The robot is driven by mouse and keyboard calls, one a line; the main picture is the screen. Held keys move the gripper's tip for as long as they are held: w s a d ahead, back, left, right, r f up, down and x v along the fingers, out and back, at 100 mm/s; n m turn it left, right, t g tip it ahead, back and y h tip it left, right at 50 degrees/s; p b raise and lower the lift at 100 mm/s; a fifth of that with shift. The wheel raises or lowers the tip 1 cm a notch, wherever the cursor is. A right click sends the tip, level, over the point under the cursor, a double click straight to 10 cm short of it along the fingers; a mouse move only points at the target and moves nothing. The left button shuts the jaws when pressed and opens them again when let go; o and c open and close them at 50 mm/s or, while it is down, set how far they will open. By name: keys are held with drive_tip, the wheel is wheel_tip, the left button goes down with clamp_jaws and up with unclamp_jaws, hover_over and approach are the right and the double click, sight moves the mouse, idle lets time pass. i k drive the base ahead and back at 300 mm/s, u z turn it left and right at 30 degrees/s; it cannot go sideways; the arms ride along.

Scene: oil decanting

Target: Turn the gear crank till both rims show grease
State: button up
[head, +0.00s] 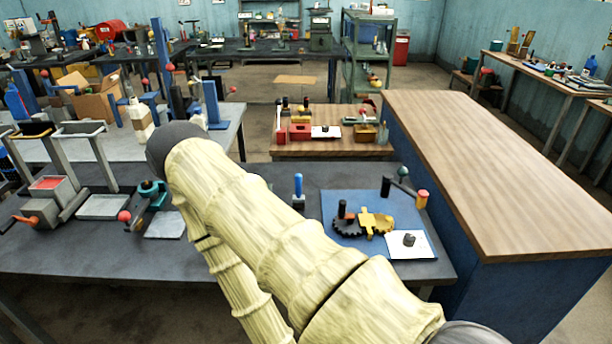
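A dark toothed gear (348,228) lies on a blue board (338,204) at the right end of the dark table. An upright dark peg with a reddish-brown top (342,209) stands at it. A yellow toothed part (376,222) sits against the dark gear's right side. Behind them, a black crank-like lever (405,187) ends in an orange and yellow knob (422,198). A white plate (412,245) with a small dark knob (409,239) lies at the board's front right. Grease on the rims cannot be made out. My gripper is not in view; my pale yellow arm crosses the middle.
A blue-handled upright tool (298,187) stands left of the board. A vise-like device with a red ball (145,205) and a grey box press (50,200) stand farther left. A wood-topped blue counter (490,170) borders the table's right. My arm hides the table's middle.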

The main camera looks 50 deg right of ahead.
sight(346, 224)
drive_tip(key=k, duration=0.75)
drive_tip(key=z, duration=1.05)
drive_tip(key=i, duration=0.25)
drive_tip(key=u, duration=0.05)
